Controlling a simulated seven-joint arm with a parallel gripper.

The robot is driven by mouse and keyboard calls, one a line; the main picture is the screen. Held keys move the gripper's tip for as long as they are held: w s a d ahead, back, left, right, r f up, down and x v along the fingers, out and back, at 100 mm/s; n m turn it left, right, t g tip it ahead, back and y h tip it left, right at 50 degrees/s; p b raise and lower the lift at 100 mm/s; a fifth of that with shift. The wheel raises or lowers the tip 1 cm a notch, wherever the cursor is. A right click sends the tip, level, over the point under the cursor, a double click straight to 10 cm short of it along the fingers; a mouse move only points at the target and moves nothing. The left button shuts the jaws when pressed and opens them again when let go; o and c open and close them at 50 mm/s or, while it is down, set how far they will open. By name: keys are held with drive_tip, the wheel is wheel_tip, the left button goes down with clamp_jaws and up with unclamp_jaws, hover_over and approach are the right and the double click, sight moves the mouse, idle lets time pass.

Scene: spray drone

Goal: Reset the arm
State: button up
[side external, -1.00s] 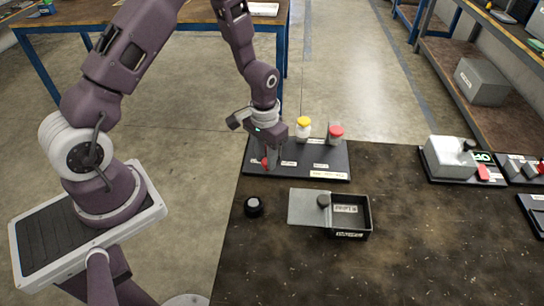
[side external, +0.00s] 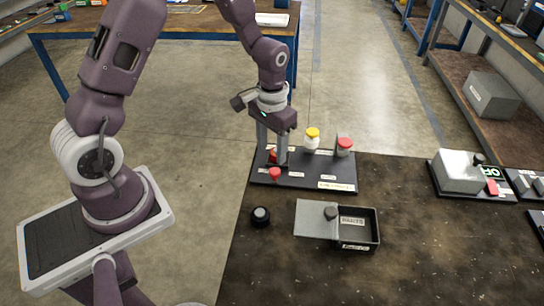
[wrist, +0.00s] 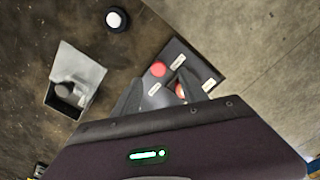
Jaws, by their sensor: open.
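My gripper (side external: 272,153) is open, with its two fingers spread and pointing down over the left end of a dark labelled board (side external: 315,180). A red-capped item (side external: 275,174) stands on the board close by the fingers, and no grip on it shows. In the wrist view this red cap (wrist: 158,69) appears near the gap between the fingertips. A second red item (side external: 272,155) is partly hidden by the fingers; in the wrist view it also shows (wrist: 180,91) beside the right finger.
A yellow-capped jar (side external: 312,139) and a red-capped jar (side external: 344,147) stand at the board's back. A grey device (side external: 460,172) sits at the right. The table's front middle is clear.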

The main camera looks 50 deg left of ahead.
drive_tip(key=shift+r, duration=0.2)
drive_tip(key=s+d+r+t, duration=0.2)
drive_tip(key=s+r, duration=0.2)
drive_tip(key=r, duration=0.5)
drive_tip(key=s+d+r+t, duration=0.1)
drive_tip(key=s+r, duration=0.2)
drive_tip(key=r, duration=0.5)
drive_tip(key=s+d+r+t, duration=0.1)
drive_tip(key=s+r, duration=0.2)
drive_tip(key=s, duration=0.3)
drive_tip(key=s+d+r+m+t, duration=0.1)
drive_tip(key=s+r, duration=0.2)
drive_tip(key=s, duration=0.4)
drive_tip(key=shift+s+t, duration=0.25)
drive_tip(key=shift+t, duration=0.05)
